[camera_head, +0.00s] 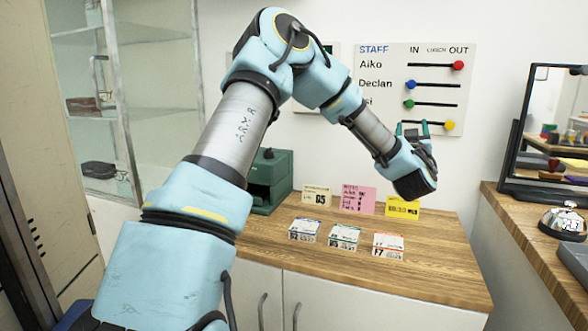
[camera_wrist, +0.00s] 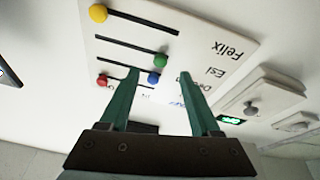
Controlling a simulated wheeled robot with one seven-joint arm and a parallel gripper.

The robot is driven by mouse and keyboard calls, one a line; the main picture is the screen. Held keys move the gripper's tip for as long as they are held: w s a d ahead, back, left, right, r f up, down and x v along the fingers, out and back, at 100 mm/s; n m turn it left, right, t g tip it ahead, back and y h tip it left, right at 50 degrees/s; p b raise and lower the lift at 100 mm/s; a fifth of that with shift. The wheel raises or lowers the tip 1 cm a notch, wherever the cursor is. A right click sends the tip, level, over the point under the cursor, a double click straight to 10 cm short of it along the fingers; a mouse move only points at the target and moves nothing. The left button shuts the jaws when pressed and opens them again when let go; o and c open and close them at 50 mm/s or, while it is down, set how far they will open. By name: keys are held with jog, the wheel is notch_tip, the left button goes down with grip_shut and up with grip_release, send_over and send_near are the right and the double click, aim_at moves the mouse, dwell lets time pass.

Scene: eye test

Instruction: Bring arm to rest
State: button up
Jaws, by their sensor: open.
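My arm reaches up and over the wooden counter in the head view, bent at the elbow. My gripper (camera_head: 412,130) is at its end, in front of the lower part of the staff board (camera_head: 436,58) on the wall. In the wrist view the two green fingers of my gripper (camera_wrist: 160,85) stand apart with nothing between them. The staff board (camera_wrist: 210,22) appears upside down beyond them. Whether the fingers touch the board cannot be told.
A dark green machine (camera_head: 268,180) stands left. A bell (camera_head: 563,222) and a mirror (camera_head: 548,130) stand right. A glass cabinet (camera_head: 150,85) is far left.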

jog(key=s+a+f+m+g+y+p, duration=0.2)
jog(key=a+f+g, duration=0.35)
jog(key=a, duration=0.55)
jog(key=s+a+f+m+g+y+p, duration=0.15)
jog(key=a+f+g, duration=0.4)
jog(key=a, duration=0.55)
jog(key=s+a+f+n+g+y+p, duration=0.2)
jog(key=s+a+g, duration=0.5)
jog(key=s+a, duration=1.1)
jog(key=a+n+y+p, duration=0.1)
jog(key=a+n+y, duration=0.1)
jog(key=a+y, duration=0.1)
jog(key=shift+s+a+f+n, duration=0.2)
jog(key=shift+a+n, duration=0.15)
jog(key=shift+a, duration=0.15)
